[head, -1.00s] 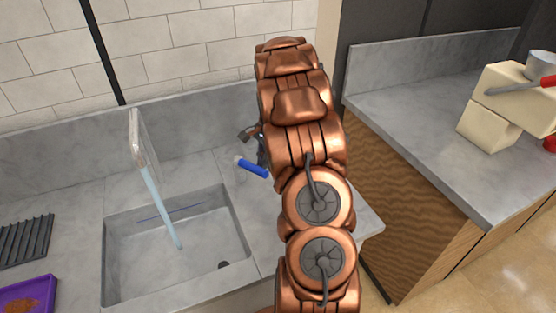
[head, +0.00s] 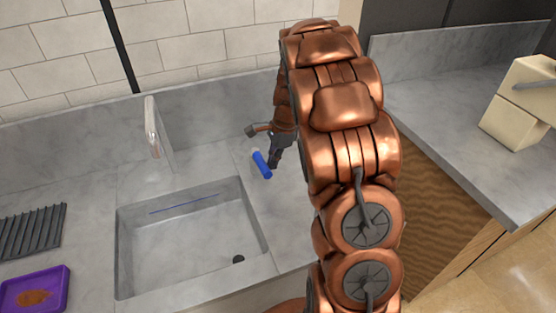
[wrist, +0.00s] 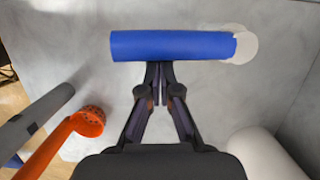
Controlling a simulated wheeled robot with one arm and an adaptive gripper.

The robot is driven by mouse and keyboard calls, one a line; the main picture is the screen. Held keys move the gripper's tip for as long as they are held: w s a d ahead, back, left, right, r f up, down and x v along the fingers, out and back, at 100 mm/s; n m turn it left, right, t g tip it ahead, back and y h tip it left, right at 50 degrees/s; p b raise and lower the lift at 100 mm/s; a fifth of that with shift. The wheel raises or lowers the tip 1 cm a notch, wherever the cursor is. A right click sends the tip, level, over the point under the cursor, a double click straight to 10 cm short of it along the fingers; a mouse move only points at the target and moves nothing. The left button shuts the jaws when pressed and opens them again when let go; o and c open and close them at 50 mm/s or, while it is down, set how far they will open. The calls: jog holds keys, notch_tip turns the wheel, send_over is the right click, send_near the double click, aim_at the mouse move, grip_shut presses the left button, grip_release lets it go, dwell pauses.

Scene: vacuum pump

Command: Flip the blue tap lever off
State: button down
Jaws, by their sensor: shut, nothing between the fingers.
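The blue tap lever (head: 261,164) sits on the counter to the right of the sink. In the wrist view the lever (wrist: 172,46) lies crosswise, its right end at a pale round base (wrist: 244,45). My gripper (wrist: 159,68) is shut and empty, its fingertips at the near side of the lever; I cannot tell whether they touch it. In the head view my gripper (head: 274,160) is just right of the lever, partly hidden by my arm. The tap spout (head: 151,128) stands over the sink (head: 190,235). No water stream shows.
A purple tray (head: 62,288) with brown stuff and a dark ribbed rack (head: 35,230) lie left of the sink. The wrist view shows an orange perforated tool (wrist: 88,121) at left and a white rounded object (wrist: 262,152) at right. Cream blocks (head: 520,105) stand on the right counter.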

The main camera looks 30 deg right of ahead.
jog(key=shift+a, duration=0.1)
dwell(0.3)
jog(key=s+d+r+b, duration=0.1)
jog(key=d+r+b, duration=0.1)
jog(key=d+r, duration=0.4)
jog(key=v, duration=0.3)
jog(key=shift+a, duration=0.15)
jog(key=shift+s, duration=0.15)
dwell(0.4)
